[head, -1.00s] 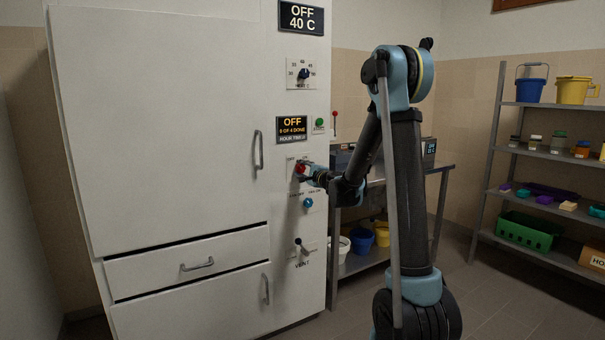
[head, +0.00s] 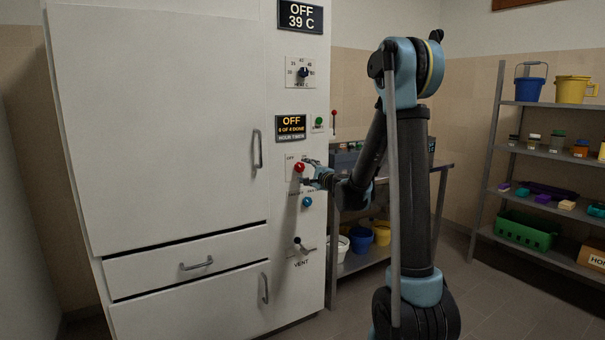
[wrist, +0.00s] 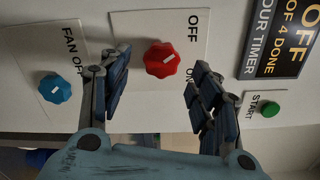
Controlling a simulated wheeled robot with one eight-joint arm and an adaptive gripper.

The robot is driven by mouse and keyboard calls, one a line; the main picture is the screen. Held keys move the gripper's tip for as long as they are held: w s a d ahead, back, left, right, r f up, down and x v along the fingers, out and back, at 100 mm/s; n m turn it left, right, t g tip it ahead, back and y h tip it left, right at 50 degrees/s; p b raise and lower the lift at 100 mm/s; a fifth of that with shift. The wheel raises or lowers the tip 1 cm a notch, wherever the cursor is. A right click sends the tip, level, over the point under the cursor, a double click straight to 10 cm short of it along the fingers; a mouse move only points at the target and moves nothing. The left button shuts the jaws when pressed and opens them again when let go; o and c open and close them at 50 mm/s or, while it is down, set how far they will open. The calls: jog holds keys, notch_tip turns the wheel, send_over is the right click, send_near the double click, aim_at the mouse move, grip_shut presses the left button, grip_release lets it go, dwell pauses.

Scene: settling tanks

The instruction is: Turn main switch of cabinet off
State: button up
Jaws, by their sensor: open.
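The white cabinet (head: 160,120) fills the left of the head view. Its main switch is a red knob (head: 299,167) on a plate with OFF and ON labels; it also shows in the wrist view (wrist: 161,59). The knob's white mark points to the right and slightly up there, on the OFF label's side. My gripper (head: 310,172) is just right of the knob in the head view. In the wrist view its open fingers (wrist: 160,78) lie either side of and below the knob, with nothing between them. The upper display (head: 300,16) reads OFF, 39 C.
Close around the switch are the blue fan knob (wrist: 55,88), the green start button (wrist: 271,109), the hour timer display (head: 291,127) reading OFF, and the vent lever (head: 298,242). A metal table (head: 440,170) stands right of the cabinet; shelves (head: 550,150) stand further right.

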jog(key=v, duration=0.7)
jog(key=shift+s+d, duration=0.2)
jog(key=shift+s, duration=0.1)
